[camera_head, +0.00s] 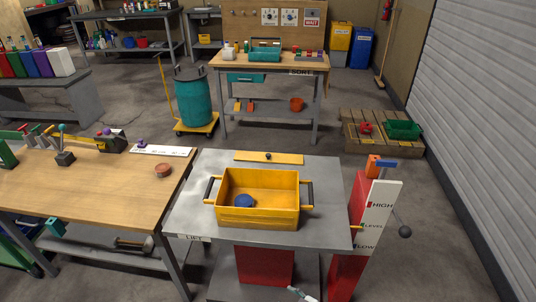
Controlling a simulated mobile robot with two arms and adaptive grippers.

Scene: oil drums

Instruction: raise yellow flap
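A flat yellow strip (285,159) with a small dark knob lies at the far edge of the grey metal lift table (200,206); it looks like the yellow flap and lies flat. A yellow bin (258,216) with black side handles stands on the table in front of it. A blue object (245,201) sits inside the bin.
A post marked HIGH, LEVEL and LOW (378,215) with a ball-ended lever (404,232) stands at the right. A wooden bench (80,183) stands close on the left. A pallet (380,145) with a green bin (402,130) lies behind right.

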